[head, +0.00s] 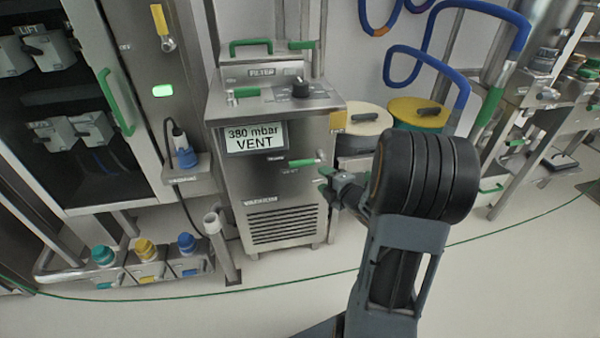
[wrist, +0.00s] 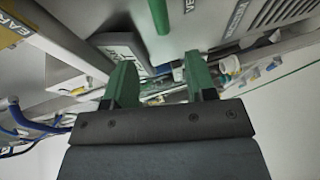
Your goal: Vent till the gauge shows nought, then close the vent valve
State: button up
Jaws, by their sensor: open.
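The gauge is a display (head: 256,138) on the front of the steel vacuum cabinet and reads "380 mbar VENT". The vent valve has a green lever handle (head: 305,162) right of and below the display, lying about level. In the wrist view a green bar (wrist: 160,16), apparently this lever, shows beyond the fingers beside lettering starting "VE". My gripper (head: 332,183) is just below and right of the lever in the head view. Its green fingers (wrist: 160,82) are apart with nothing between them. I see no contact with the lever.
The cabinet (head: 232,200) has a black knob (head: 300,88) and a green handle (head: 250,44) on top. Round lidded drums (head: 415,112) stand behind my arm. A blue hose (head: 440,62) hangs above them. The floor in front is clear.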

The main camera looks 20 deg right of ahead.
aim_at(302, 165)
jog(key=b+x, duration=0.2)
jog(key=x, duration=1.1)
jog(key=shift+w+a, duration=0.15)
jog(key=shift+w, duration=0.05)
grip_shut()
